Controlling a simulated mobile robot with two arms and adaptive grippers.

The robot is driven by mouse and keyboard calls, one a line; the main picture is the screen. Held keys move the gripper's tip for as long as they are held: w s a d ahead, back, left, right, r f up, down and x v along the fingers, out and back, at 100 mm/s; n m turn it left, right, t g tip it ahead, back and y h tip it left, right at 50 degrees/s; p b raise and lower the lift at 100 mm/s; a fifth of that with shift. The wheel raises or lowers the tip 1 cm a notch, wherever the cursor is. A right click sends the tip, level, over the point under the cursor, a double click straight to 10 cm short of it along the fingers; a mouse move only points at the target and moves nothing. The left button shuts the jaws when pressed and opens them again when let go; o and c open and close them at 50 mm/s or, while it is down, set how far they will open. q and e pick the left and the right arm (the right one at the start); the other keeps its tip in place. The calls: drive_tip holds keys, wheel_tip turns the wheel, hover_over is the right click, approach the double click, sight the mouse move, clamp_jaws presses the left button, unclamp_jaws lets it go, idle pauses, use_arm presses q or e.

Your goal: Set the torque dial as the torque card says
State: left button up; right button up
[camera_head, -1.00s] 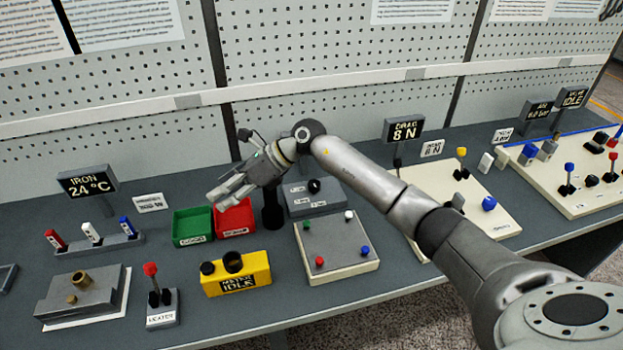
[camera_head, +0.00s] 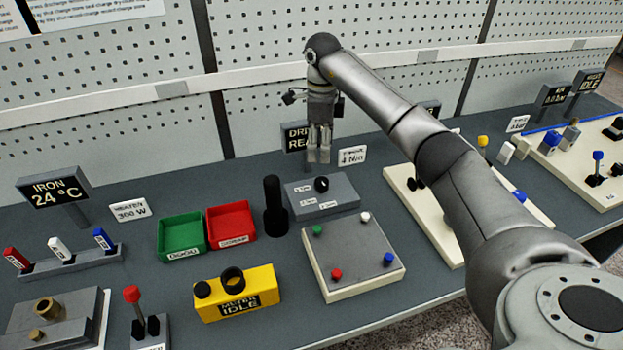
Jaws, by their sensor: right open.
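The torque dial is a black knob (camera_head: 321,184) on a grey box (camera_head: 342,199) near the middle of the bench. Small white labels sit around the knob, too small to read surely. The white torque card (camera_head: 352,156) behind the box reads 4 Nm. My right gripper (camera_head: 318,160) points down just above and behind the knob, its fingers open and empty, apart from the knob as far as I can tell. It partly hides a dark display sign (camera_head: 296,138) behind it. My left gripper is not in view.
A black upright cylinder (camera_head: 274,205) stands left of the dial box. Green (camera_head: 181,237) and red (camera_head: 231,224) bins are farther left. A cream plate (camera_head: 352,286) with coloured pegs and a yellow meter block (camera_head: 235,292) lie in front.

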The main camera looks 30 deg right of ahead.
sight(321, 181)
drive_tip(key=f, duration=0.2)
drive_tip(key=f+p, duration=0.1)
drive_tip(key=f, duration=0.1)
drive_tip(key=f+p, duration=0.1)
drive_tip(key=f, duration=0.1)
drive_tip(key=shift+s+f, duration=0.35)
drive_tip(key=shift+f, duration=0.05)
drive_tip(key=shift+w+f+p, duration=0.1)
drive_tip(key=shift+f+p, duration=0.25)
drive_tip(key=shift+f, duration=1.55)
drive_tip(key=c, duration=1)
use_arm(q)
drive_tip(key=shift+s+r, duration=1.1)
